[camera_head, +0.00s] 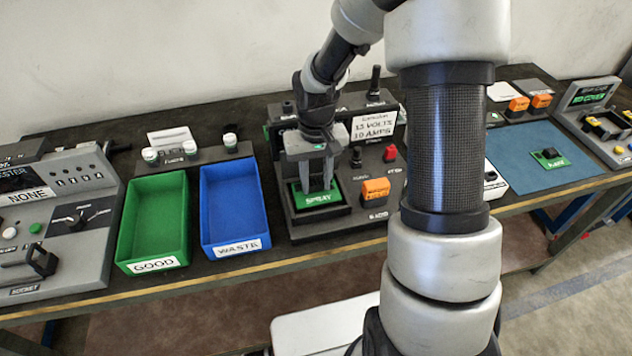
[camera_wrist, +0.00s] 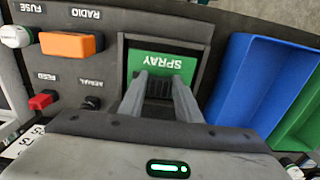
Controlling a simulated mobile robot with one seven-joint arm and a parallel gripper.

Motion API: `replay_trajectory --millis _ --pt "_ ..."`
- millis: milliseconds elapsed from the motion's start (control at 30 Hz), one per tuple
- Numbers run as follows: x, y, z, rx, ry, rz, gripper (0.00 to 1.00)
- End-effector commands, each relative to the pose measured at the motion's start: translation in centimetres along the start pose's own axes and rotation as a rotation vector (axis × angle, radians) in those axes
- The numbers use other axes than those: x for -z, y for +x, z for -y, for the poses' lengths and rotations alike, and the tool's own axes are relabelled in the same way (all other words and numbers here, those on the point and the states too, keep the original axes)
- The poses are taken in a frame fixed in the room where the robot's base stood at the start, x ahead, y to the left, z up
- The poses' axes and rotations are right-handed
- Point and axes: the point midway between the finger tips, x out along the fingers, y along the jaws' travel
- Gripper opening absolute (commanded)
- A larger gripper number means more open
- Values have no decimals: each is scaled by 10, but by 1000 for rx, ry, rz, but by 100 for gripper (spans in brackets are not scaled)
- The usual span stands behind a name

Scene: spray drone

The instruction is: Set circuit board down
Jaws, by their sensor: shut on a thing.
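The circuit board, green and marked SPRAY (camera_head: 318,199), is at the dark framed bay of the grey test station (camera_head: 365,218). My gripper (camera_head: 317,187) points down over it, its fingers shut on the dark block on the board. In the wrist view the board (camera_wrist: 188,65) lies inside the bay's dark frame, with the fingertips (camera_wrist: 161,78) at the block. The board looks level with the frame, but I cannot tell whether it touches the bay floor. The fingers hide part of the block.
A blue WASTE bin (camera_head: 248,244) and a green GOOD bin (camera_head: 176,258) stand left, both empty. Another green board (camera_head: 549,158) lies on a blue mat (camera_head: 510,175) at right.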

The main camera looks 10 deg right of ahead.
Motion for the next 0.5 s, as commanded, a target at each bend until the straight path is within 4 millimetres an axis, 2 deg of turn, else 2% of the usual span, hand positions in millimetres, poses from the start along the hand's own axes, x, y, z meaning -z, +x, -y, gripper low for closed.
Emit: replay_trajectory --millis 67,500 --pt "0 8 0 0 -1 1 7" --pt "0 16 0 0 -1 -1 7"
